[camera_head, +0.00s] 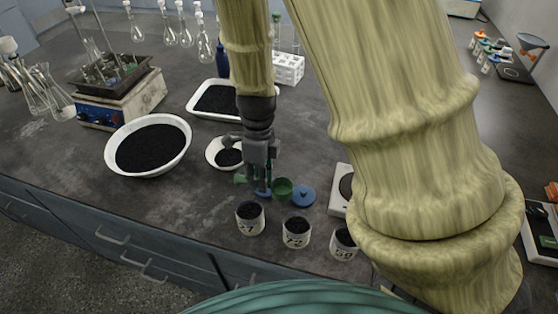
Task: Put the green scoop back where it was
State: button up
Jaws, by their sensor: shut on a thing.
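My gripper (262,186) points down over the bench and is shut on the green scoop (283,189). The scoop's round green cup shows just right of the fingers, and a green end shows on their left. The fingers hide the part between. The cup looks empty. I cannot tell whether the scoop touches the bench or hangs just above it. Right beside the cup lies a round blue lid (303,197). A blue piece also shows at the fingertips, partly hidden.
Three labelled cups of black grains (250,219) stand in front. A small white dish (212,161) is behind left, a large white bowl (112,166) farther left, and a white tray (196,113) behind. A pale balance (338,205) is partly hidden by my arm. Bare bench lies left of the cups.

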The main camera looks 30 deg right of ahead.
jog(key=w+d+p, duration=0.1)
jog(key=w+d, duration=0.2)
jog(key=d, duration=0.1)
jog(key=w+d+f+p, duration=0.1)
jog(key=w+d, duration=0.2)
jog(key=d, duration=0.1)
jog(key=w+d, duration=0.4)
jog(key=shift+f+p, duration=0.25)
jog(key=shift+p, duration=0.15)
jog(key=shift+f+p, duration=0.45)
jog(key=shift+f, duration=1.3)
jog(key=o, duration=0.9)
jog(key=shift+d+f, duration=0.1)
jog(key=shift+f, duration=0.05)
notch_tip(320, 180, up, 12)
jog(key=w+d+b, duration=0.1)
jog(key=b, duration=0.1)
jog(key=shift+w, duration=0.25)
jog(key=shift+d, duration=0.1)
